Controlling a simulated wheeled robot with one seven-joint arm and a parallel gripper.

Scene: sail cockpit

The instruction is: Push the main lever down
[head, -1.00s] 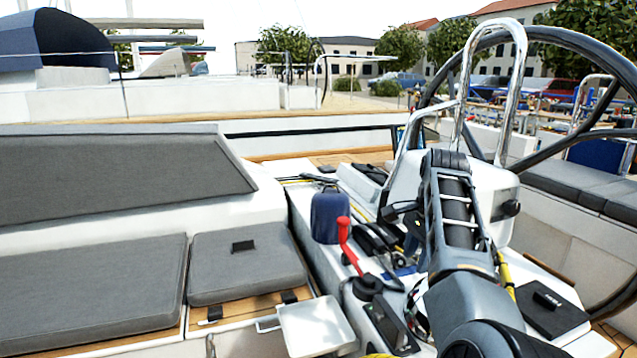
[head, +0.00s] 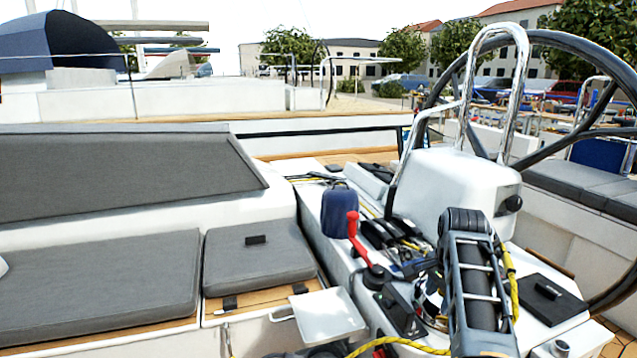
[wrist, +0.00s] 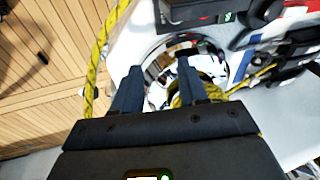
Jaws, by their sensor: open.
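A red lever (head: 355,238) stands up from a dark round base on the white console, tilted slightly, in the middle of the head view. I take it as the main lever, though no label shows. Its top is beside a blue drum-shaped cover (head: 339,213). My gripper (wrist: 157,78) is open and empty in the wrist view, its two dark fingers over a shiny round metal fitting (wrist: 150,52) with yellow rope by it. In the head view my arm is right of the lever, and my gripper's fingertips cannot be made out.
A black panel (head: 405,312) sits just in front of the lever's base. Yellow rope (head: 400,342) crosses the front of the console. A white tray (head: 327,315) and grey cushions (head: 257,259) lie to the left. A steering wheel (head: 532,35) and chrome rail (head: 521,90) rise behind on the right.

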